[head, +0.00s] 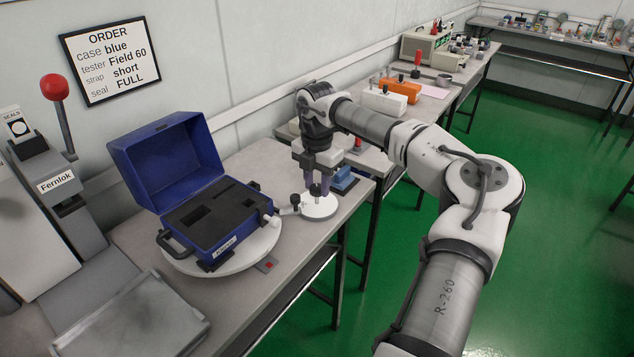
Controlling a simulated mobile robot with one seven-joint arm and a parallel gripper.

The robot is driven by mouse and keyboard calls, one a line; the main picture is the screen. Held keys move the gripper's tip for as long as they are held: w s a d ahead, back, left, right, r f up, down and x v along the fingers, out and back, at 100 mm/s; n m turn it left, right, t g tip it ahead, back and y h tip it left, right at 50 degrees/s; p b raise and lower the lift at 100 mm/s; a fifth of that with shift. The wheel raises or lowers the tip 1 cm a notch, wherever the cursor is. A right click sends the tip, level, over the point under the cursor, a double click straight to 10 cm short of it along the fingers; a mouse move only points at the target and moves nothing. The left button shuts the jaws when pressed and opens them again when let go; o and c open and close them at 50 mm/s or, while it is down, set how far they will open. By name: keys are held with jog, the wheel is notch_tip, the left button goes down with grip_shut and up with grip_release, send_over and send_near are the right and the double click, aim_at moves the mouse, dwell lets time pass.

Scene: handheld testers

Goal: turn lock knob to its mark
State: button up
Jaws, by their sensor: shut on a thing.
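My gripper (317,190) points straight down over a small round white base (319,208) on the bench, right of the blue case. Its two fingers are shut on a dark knob (316,191) above that base; the fingers partly hide it. I cannot make out a mark for the knob. A second small black knob (295,199) sits just left of the base, beside the turntable (250,258). The open blue case (205,225) stands on this white round turntable, with its lid up and dark foam cut-outs inside.
A grey press with a red-balled lever (54,88) and a metal tray (135,320) are at the left. An order sign (109,62) hangs on the wall. Orange and white cases (400,90) stand farther back.

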aim_at(317, 187)
jog(key=o, duration=1)
notch_tip(317, 187, up, 14)
jog(key=shift+b, duration=0.35)
jog(key=shift+f, duration=0.1)
